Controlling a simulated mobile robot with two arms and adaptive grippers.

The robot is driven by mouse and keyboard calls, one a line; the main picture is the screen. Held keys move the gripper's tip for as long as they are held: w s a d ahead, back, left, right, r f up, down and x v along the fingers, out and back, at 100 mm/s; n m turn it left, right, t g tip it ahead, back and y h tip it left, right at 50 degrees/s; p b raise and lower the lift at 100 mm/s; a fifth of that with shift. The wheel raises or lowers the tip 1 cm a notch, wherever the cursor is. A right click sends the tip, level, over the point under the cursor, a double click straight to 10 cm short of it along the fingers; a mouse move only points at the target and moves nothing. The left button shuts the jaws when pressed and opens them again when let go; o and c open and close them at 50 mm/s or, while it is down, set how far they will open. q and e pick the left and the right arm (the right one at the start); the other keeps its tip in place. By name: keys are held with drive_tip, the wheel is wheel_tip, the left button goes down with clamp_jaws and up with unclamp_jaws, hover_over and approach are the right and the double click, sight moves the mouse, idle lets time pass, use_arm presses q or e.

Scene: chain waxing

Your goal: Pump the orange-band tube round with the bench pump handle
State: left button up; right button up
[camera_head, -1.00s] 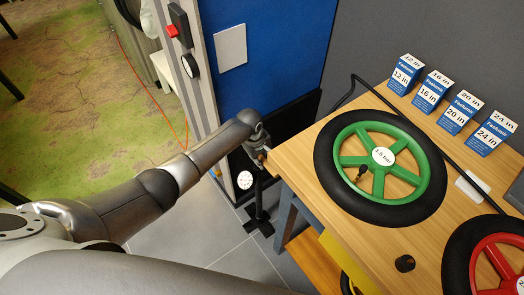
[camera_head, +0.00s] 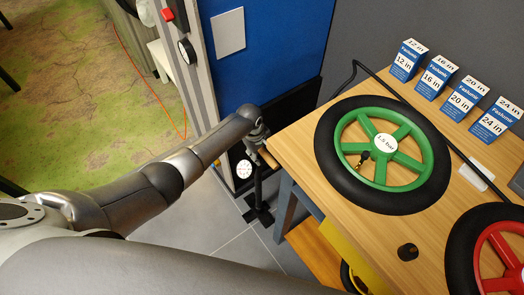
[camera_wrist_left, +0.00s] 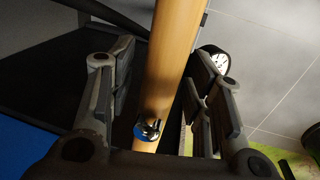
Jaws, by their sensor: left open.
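The floor pump (camera_head: 257,195) stands upright beside the bench, a black barrel with a white-faced gauge (camera_head: 244,169) at its left. My left gripper (camera_head: 262,142) is at its top, near the bench corner, and hides much of the handle. In the left wrist view the wooden handle (camera_wrist_left: 176,45) runs between the spread fingers of the left gripper (camera_wrist_left: 165,85), with a gap on each side. A green-rimmed wheel with a black tyre (camera_head: 333,175) lies on the bench, a dark fitting (camera_head: 364,156) at its valve. I see no orange band. My right gripper is out of view.
The wooden bench (camera_head: 365,230) fills the right side. A red-rimmed wheel (camera_head: 490,265) and a small black cap (camera_head: 407,251) lie on it. Several blue size boxes (camera_head: 437,75) stand at the back. A dark hose (camera_head: 345,82) bends over the bench's far left edge.

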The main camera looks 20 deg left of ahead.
use_arm(q)
drive_tip(key=shift+r, duration=0.2)
drive_tip(key=shift+a+r, duration=0.1)
drive_tip(key=shift+r, duration=0.35)
wheel_tip(320, 180, up, 11)
drive_tip(key=s+a, duration=0.1)
drive_tip(key=s, duration=0.1)
drive_tip(key=shift+a+f, duration=0.15)
drive_tip(key=shift+f, duration=0.05)
drive_tip(key=shift+a, duration=0.1)
